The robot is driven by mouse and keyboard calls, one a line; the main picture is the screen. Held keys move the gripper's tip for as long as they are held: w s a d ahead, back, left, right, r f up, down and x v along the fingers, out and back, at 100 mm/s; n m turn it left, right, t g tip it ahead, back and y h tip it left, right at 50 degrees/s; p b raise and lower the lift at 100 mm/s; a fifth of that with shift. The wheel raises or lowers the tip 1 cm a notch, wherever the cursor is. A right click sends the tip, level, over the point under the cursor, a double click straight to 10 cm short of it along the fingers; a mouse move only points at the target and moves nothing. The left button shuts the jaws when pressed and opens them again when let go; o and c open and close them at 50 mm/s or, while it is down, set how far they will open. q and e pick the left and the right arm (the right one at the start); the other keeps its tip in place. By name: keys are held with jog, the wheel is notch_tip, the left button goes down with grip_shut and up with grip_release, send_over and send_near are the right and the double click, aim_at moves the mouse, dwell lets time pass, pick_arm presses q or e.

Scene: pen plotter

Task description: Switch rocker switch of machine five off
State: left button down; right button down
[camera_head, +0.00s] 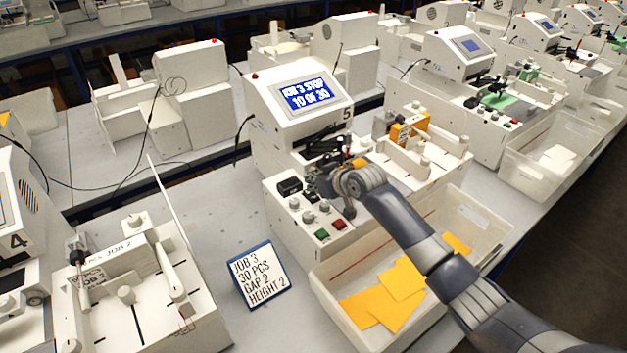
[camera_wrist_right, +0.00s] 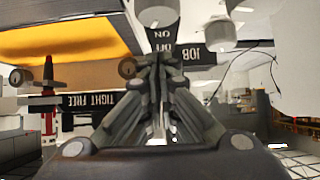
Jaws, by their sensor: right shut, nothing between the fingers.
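Machine five (camera_head: 275,130) is a white plotter with a blue screen reading "JOB 3 STOP 10 OF 30" and a 5 on its side. Its front control panel (camera_head: 276,205) carries a black switch (camera_head: 289,187), which looks like the rocker switch; its position is too small to tell. My right gripper (camera_head: 328,185) is over the panel, just right of the black switch. In the wrist view its fingers (camera_wrist_right: 160,62) are shut and empty, near upside-down ON/OFF (camera_wrist_right: 162,42) and JOB labels and grey knobs (camera_wrist_right: 158,12). My left gripper is not in view.
The panel also has several grey knobs (camera_head: 308,217), a green button (camera_head: 321,234) and a red button (camera_head: 339,224). A clear bin (camera_head: 335,297) with orange sheets stands in front. A job card (camera_head: 258,277) stands left of it. Machine four (camera_head: 20,240) is at the left.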

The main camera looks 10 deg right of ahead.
jog(key=shift+f, duration=0.25)
jog(key=shift+w+a+f+b, duration=0.15)
jog(key=shift+w+f+b, duration=0.05)
jog(key=shift+f+b, duration=0.2)
jog(key=shift+r, duration=0.15)
